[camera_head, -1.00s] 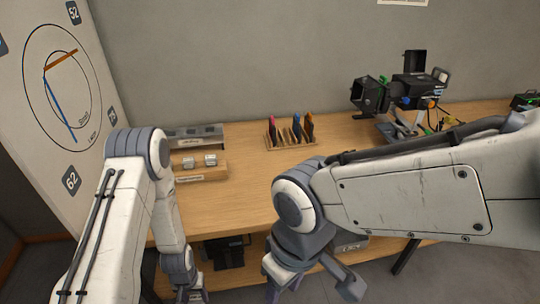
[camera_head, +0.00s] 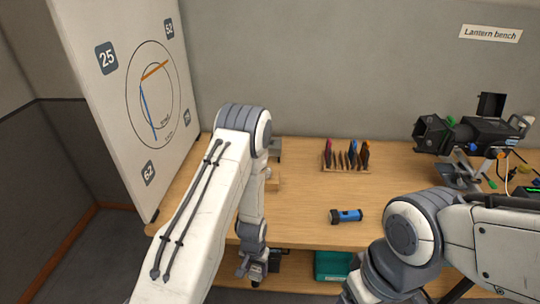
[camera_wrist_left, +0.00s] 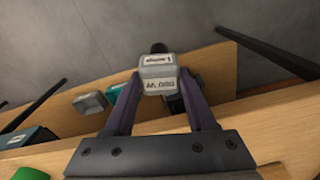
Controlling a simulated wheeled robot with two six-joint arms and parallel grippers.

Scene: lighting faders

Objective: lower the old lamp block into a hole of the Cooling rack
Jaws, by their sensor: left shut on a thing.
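My left gripper (camera_wrist_left: 157,78) is shut on a pale grey block (camera_wrist_left: 157,72) with printed labels, taken to be the old lamp block. In the head view the left gripper (camera_head: 252,272) hangs low at the bench's front edge, and the block cannot be made out there. A grey metal piece (camera_head: 275,146) at the back left of the bench, which may be the Cooling rack, is mostly hidden behind my left arm. Its holes cannot be seen. My right arm reaches in from the right, and its gripper is below the picture.
The wooden bench (camera_head: 305,210) has free room in its middle. On it are a wooden holder (camera_head: 272,181) partly behind my arm, a slotted rack (camera_head: 345,168), a blue torch (camera_head: 346,216) and a lantern (camera_head: 470,135). A teal box (camera_head: 331,265) sits below.

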